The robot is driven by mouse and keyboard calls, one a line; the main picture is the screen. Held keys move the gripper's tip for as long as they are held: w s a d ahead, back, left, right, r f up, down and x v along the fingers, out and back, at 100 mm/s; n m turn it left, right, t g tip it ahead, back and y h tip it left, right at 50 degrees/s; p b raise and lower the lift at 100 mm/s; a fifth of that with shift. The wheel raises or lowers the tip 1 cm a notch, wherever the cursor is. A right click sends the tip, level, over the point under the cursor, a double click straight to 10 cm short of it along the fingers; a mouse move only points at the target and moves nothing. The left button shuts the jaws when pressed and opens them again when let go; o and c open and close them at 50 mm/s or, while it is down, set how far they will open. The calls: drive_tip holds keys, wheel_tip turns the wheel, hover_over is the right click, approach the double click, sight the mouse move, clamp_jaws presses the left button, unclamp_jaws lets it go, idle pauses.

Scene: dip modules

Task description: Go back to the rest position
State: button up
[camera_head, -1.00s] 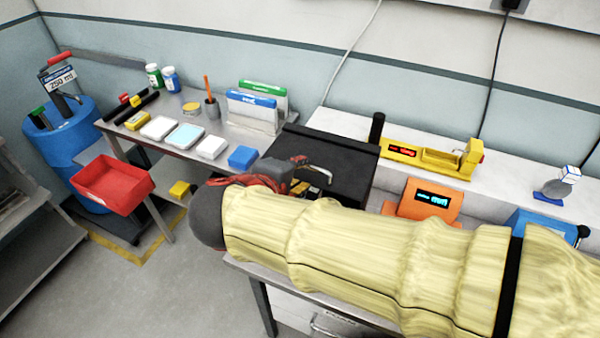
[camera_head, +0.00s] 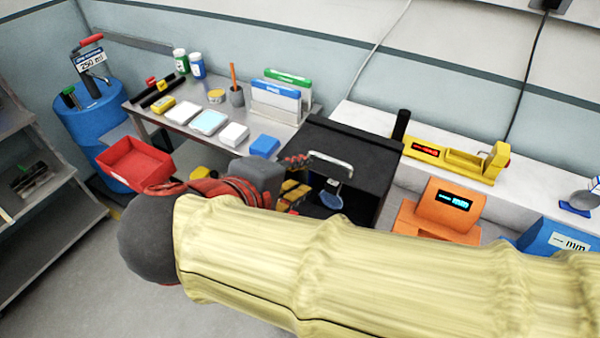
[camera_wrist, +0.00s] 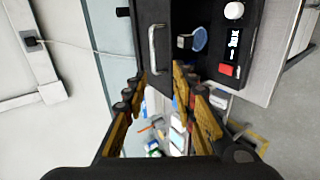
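My gripper (camera_head: 296,178) is in front of the black box (camera_head: 365,140), to the left of its grey handle (camera_head: 331,158). In the wrist view my gripper (camera_wrist: 160,80) is open, with yellow-padded fingers apart and nothing between them. The box's handle (camera_wrist: 154,48) is just beyond the fingertips. A blue round piece (camera_head: 330,198) is at the box's dark front opening; it also shows in the wrist view (camera_wrist: 200,39). My sleeved arm hides part of the box's lower front.
A table at the back holds several white trays (camera_head: 208,122), a blue block (camera_head: 264,145) and a file rack (camera_head: 275,100). A red bin (camera_head: 135,163) is at the left, by a blue drum (camera_head: 90,115). Orange (camera_head: 447,207) and yellow (camera_head: 455,158) instruments stand to the right.

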idle(0.3)
drive_tip(key=s+f+g+y, duration=0.5)
drive_tip(key=s+f, duration=0.2)
drive_tip(key=f, duration=0.5)
drive_tip(key=d+r+m+t+y+p, duration=0.1)
drive_tip(key=d+m, duration=1)
drive_tip(key=d, duration=0.4)
drive_tip(key=shift+d+r, duration=0.2)
drive_tip(key=shift+d, duration=0.2)
idle(0.8)
